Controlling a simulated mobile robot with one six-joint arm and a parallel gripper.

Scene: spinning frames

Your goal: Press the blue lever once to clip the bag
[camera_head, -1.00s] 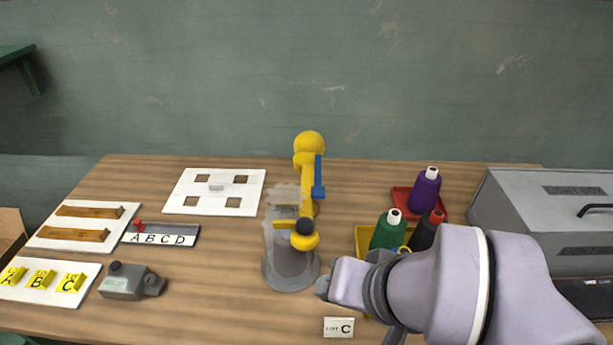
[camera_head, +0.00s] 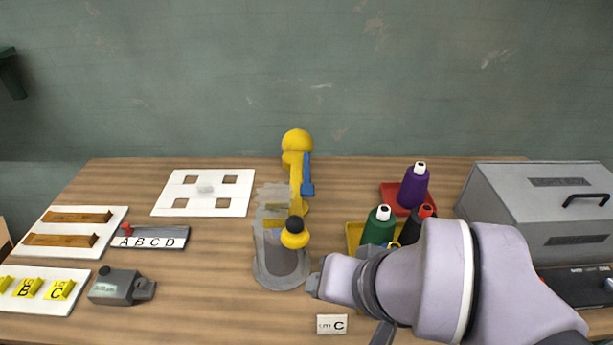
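The blue lever (camera_head: 307,178) is on the right side of a yellow clip machine (camera_head: 296,168) with a round head, standing near the back middle of the table. A translucent bag (camera_head: 270,215) stands upright against the left of the yellow machine, over a grey base (camera_head: 282,268). The yellow arm with a black knob sits in front of it. My arm comes in from the lower right. Its end points left, close to the grey base and well in front of the lever. My gripper's fingers are mostly hidden behind the wrist, so their opening is not clear.
Purple (camera_head: 414,187), green (camera_head: 378,226) and black spools stand in red and yellow trays right of the machine. A grey box (camera_head: 540,205) is at the far right. A white board (camera_head: 204,192) lies left. A "LOT C" card (camera_head: 331,325) lies in front.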

